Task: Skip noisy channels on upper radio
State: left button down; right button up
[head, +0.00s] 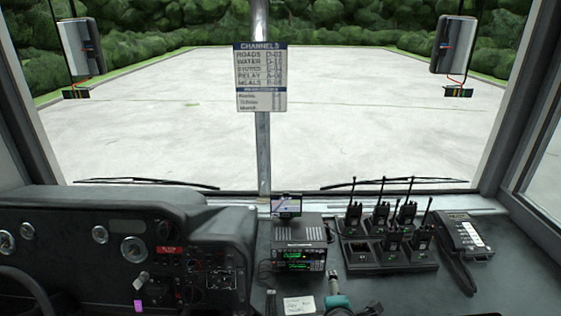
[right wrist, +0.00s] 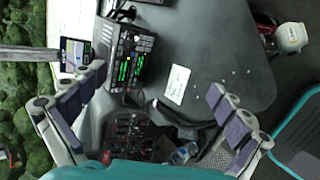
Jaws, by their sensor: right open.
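Two stacked radios stand on the dashboard shelf. The upper radio (head: 299,254) and the lower radio (head: 297,267) each have a small green-lit display. In the right wrist view the upper radio (right wrist: 123,70) and the lower radio (right wrist: 139,66) face the gripper. Their display text is too small to read. My right gripper (right wrist: 160,108) is open and empty, its two fingers wide apart, with the radios beyond its left finger and apart from it. A grey-and-teal part of mine (head: 337,300) shows at the bottom of the head view. My left gripper is out of view.
A channel sign (head: 261,77) hangs on the windshield post. A small screen (head: 286,205) stands above the radios. Handheld radios (head: 391,237) in a charger and a desk phone (head: 467,238) stand to the right. A paper note (head: 299,305) lies in front.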

jog(key=s+d+m+g+y, duration=0.1)
jog(key=s+d+m+g, duration=0.2)
jog(key=s+m, duration=0.8)
jog(key=d+r+m, duration=0.1)
jog(key=m, duration=0.6)
jog(key=shift+s, duration=0.25)
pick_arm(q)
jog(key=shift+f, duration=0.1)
pick_arm(e)
jog(key=shift+d+f, duration=0.1)
